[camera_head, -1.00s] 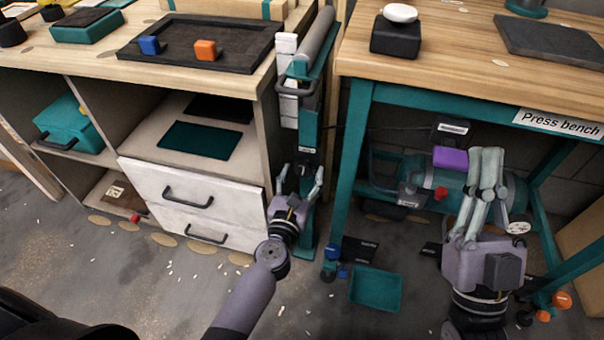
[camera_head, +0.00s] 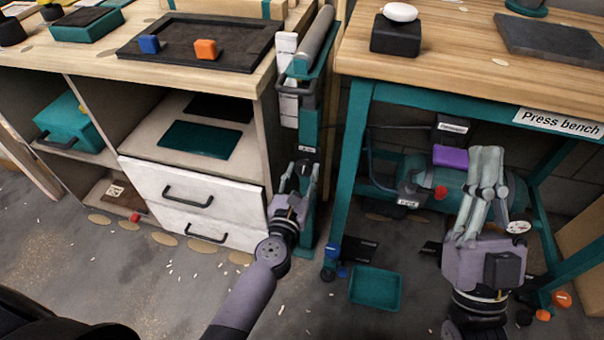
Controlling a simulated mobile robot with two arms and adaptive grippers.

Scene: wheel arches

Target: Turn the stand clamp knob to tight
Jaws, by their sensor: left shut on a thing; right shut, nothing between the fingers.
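The teal stand (camera_head: 309,128) rises in the narrow gap between the drawer bench and the press bench, with a grey roller (camera_head: 318,36) at its top. My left gripper (camera_head: 305,172) is low at the front of the stand, its fingers on either side of a small dark part that looks like the clamp knob (camera_head: 304,167). It is shut on that part. The knob is mostly hidden by the fingers, and its tight or loose marks cannot be read. My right gripper (camera_head: 487,152) is shut and empty, pointing up in front of the press bench.
The press bench (camera_head: 450,68) has teal legs, with a teal tank (camera_head: 470,187) and a red knob (camera_head: 440,192) beneath it. A teal tray (camera_head: 375,288) lies on the floor. White drawers (camera_head: 190,190) stand just left of my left gripper.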

